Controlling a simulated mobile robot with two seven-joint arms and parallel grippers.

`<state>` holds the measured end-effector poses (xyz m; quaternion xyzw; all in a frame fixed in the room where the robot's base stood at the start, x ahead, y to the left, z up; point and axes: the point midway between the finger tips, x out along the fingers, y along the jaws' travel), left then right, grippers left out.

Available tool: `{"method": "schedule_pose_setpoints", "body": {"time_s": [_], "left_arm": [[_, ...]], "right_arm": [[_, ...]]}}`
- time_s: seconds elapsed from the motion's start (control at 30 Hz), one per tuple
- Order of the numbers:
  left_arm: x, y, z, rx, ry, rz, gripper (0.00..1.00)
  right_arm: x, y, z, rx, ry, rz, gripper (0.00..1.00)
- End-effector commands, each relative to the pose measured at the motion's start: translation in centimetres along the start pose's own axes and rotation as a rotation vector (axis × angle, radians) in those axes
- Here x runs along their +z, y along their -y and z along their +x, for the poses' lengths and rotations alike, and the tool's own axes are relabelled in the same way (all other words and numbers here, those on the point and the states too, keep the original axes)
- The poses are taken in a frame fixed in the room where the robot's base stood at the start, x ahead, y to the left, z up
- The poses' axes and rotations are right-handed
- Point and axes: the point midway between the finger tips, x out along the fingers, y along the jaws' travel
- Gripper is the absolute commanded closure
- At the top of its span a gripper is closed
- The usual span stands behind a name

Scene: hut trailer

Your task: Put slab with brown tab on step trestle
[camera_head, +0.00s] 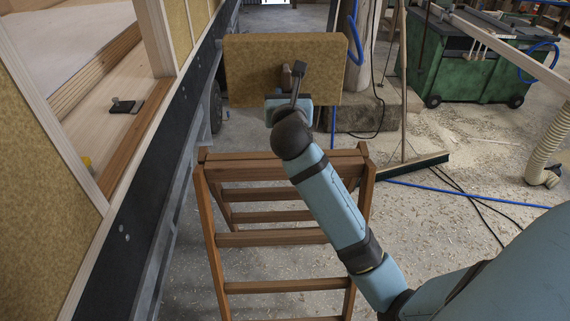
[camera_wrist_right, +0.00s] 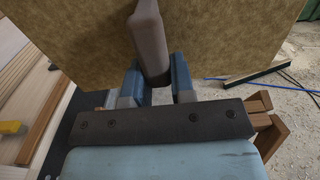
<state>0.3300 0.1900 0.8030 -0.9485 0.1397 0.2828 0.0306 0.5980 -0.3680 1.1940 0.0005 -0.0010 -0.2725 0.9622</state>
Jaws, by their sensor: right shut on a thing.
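The slab (camera_head: 325,62) is a tan, fibrous rectangular board, held upright just beyond and above the step trestle in the head view. It fills the upper part of the right wrist view (camera_wrist_right: 85,45). Its brown tab (camera_wrist_right: 149,40) stands out from the near face. My right gripper (camera_wrist_right: 158,82) is shut on the tab, with a blue finger on each side. It also shows in the head view (camera_head: 288,95), where my wrist partly hides the tab. The wooden step trestle (camera_head: 270,237) stands below, with its top bare where it shows. My left gripper is out of view.
The trailer's dark side rail (camera_head: 120,235) runs along the left. A black-handled tool (camera_head: 125,106) lies on its wooden sill. A green bin (camera_head: 470,65) stands at the back right.

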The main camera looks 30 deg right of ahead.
Motion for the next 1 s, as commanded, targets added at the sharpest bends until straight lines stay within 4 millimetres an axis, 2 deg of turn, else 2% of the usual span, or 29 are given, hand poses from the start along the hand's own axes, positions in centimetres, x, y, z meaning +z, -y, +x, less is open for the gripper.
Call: {"method": "schedule_pose_setpoints", "body": {"time_s": [0.1, 0.4, 0.53, 0.77, 1.0], "left_arm": [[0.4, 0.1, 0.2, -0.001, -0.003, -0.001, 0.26], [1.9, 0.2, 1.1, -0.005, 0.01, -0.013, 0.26], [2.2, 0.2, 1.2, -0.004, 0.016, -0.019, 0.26], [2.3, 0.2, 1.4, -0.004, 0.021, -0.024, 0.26], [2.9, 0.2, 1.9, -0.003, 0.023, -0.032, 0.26]], "right_arm": [[-3.5, 0.0, -0.1, 0.0, -0.008, -0.003, 1.0], [-11.4, -0.1, -0.1, 0.001, -0.006, -0.003, 1.0], [-13.5, -0.1, -0.1, 0.001, -0.004, -0.003, 1.0], [-15.0, -0.1, -0.1, 0.001, -0.001, -0.002, 1.0], [-18.6, -0.1, -0.1, 0.001, -0.003, -0.002, 1.0]]}}
